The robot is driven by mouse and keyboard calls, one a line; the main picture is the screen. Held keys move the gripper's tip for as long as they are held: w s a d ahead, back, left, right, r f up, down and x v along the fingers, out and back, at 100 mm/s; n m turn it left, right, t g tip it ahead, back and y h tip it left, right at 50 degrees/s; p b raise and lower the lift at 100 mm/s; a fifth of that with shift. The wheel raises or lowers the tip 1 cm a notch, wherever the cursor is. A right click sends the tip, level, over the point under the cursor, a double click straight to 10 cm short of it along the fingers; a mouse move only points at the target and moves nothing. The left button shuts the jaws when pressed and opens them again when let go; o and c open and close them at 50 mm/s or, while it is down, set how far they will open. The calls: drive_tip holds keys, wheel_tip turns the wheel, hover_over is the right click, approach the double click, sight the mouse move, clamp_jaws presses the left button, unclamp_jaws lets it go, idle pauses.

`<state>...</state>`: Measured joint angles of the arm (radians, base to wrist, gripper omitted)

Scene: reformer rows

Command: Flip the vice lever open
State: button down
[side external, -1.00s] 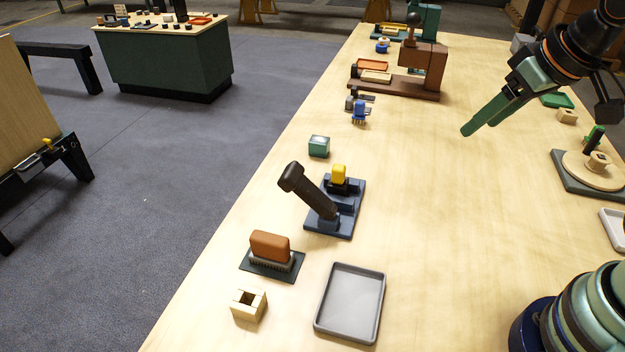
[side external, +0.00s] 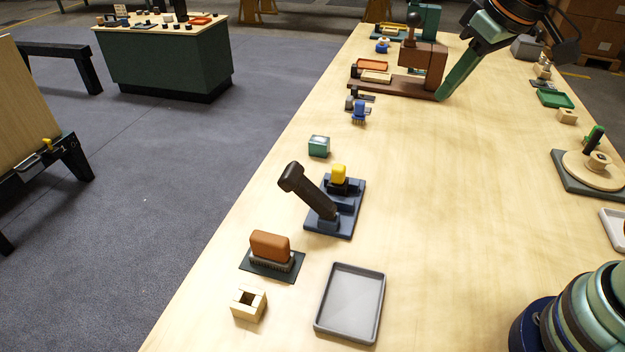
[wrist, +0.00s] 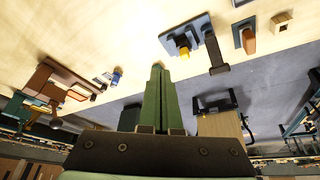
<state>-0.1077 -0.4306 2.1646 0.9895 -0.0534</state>
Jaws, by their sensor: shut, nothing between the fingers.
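The vice (side external: 346,222) is a small dark blue block on the table, with a yellow piece (side external: 338,174) at its jaws. Its thick black lever (side external: 308,192) leans up and to the left from the front of the base. In the wrist view the vice (wrist: 198,27) is at the top, with the yellow piece below it and the lever (wrist: 215,55) beside it. My gripper (side external: 441,96) is shut and empty, with green fingers, beside the brown press and well apart from the vice. Its fingers also show in the wrist view (wrist: 157,68).
A brown press (side external: 422,70) stands near my fingertips. A blue brush (side external: 359,113) and a green cube (side external: 319,146) lie between it and the vice. A brown brush (side external: 270,247), wooden block (side external: 249,303) and grey tray (side external: 349,334) are in front. The table's middle is clear.

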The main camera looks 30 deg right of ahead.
drive_tip(key=w+a+f+n+g, duration=0.3)
drive_tip(key=w+a+n, duration=0.2)
drive_tip(key=w+a, duration=1.05)
drive_tip(key=a+f+n, duration=0.2)
drive_tip(key=a+f, duration=0.3)
drive_tip(key=a, duration=0.4)
drive_tip(key=shift+a, duration=0.25)
wheel_tip(320, 180, down, 9)
drive_tip(key=s+d, duration=0.1)
drive_tip(key=d, duration=0.1)
drive_tip(key=shift+s, duration=0.4)
